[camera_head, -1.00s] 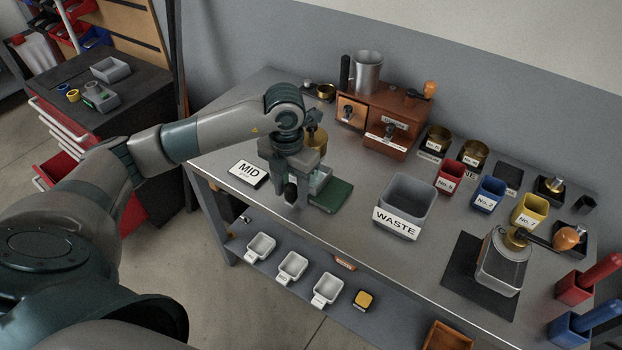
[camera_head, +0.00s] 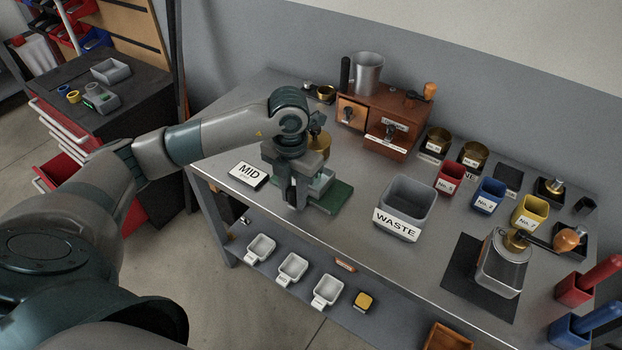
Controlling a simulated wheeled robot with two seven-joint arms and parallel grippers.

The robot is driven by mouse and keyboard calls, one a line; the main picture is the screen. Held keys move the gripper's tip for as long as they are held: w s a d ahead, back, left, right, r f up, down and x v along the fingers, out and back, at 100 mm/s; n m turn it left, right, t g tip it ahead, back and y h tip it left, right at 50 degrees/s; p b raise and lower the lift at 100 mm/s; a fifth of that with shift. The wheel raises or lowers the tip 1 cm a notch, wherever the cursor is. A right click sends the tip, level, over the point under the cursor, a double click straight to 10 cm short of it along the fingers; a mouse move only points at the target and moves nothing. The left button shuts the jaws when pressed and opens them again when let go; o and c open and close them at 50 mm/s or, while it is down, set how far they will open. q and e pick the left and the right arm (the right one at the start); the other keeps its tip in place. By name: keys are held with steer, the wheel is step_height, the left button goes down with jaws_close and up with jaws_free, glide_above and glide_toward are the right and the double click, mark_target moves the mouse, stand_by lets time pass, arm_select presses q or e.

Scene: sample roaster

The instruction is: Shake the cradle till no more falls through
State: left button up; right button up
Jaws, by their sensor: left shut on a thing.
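The cradle (camera_head: 322,181), a pale grey-green tray shape, stands at the left front of the table on a dark green base (camera_head: 331,201). My left gripper (camera_head: 297,197) reaches down over its left side and is shut on it. The gripped part is hidden behind the fingers, and the gripper and wrist cover much of the cradle. A brass cup-shaped part (camera_head: 319,144) shows just behind the wrist. I cannot tell whether anything is falling through the cradle. My right gripper is not in view.
A grey WASTE bin (camera_head: 406,196) stands to the right, and a wooden grinder box (camera_head: 385,115) behind. The tabletop between cradle and bin is clear.

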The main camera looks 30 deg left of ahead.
arm_select(q)
steer(key=shift+d, duration=1)
steer(key=shift+a, duration=0.15)
steer(key=shift+w+a+f+b, duration=0.1)
steer(key=shift+a+b, duration=0.45)
steer(key=shift+a, duration=0.9)
steer(key=shift+w+a+b, duration=0.1)
steer(key=shift+a+b, duration=0.45)
steer(key=shift+a, duration=0.9)
steer(key=shift+d, duration=0.1)
steer(key=shift+s+d, duration=0.2)
steer(key=shift+d, duration=1.35)
steer(key=shift+s+d, duration=0.15)
steer(key=shift+d, duration=1.35)
steer(key=shift+a, duration=0.1)
